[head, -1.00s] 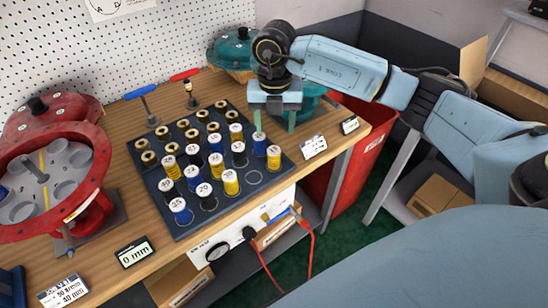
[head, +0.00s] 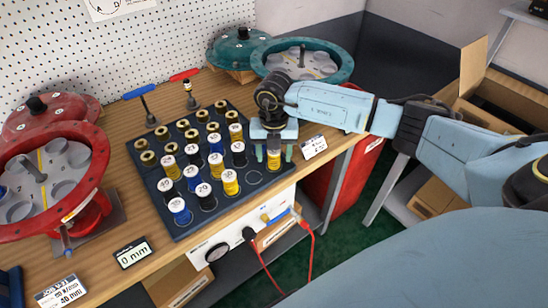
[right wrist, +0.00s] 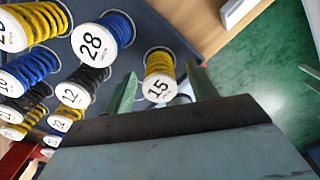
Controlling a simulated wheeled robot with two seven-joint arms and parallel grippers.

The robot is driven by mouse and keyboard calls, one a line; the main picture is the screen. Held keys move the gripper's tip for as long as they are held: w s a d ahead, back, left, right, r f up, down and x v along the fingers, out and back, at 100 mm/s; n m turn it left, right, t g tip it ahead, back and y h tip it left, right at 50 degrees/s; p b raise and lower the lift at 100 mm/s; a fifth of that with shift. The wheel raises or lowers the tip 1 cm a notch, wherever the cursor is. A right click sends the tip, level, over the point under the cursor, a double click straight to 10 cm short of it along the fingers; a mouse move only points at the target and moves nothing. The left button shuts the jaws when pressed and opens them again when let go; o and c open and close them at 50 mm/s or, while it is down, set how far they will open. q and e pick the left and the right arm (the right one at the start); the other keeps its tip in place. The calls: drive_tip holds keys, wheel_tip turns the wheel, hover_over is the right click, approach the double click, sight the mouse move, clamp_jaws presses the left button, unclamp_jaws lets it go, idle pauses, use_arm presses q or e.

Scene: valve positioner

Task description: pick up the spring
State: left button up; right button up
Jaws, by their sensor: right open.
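A yellow spring with a white cap marked 15 (right wrist: 158,65) stands upright on the dark spring tray (head: 205,222). In the head view this yellow spring (head: 273,162) shows below my right gripper (head: 273,153) at the tray's right side. My right gripper is open and points down, with one green finger on each side of the spring. In the right wrist view the fingers (right wrist: 161,88) flank the spring, with gaps visible beside it. Several other blue, black and yellow springs stand on the tray, among them a blue one marked 28 (right wrist: 92,42). My left gripper is not in view.
A red valve housing (head: 98,215) stands at the left and a green round housing (head: 345,70) behind my right gripper. Blue and red handled tools (head: 140,92) stand behind the tray. A 0 mm display (head: 134,252) sits on the wooden bench (head: 110,275) in front.

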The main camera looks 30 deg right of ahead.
drive_tip(key=c, duration=1.1)
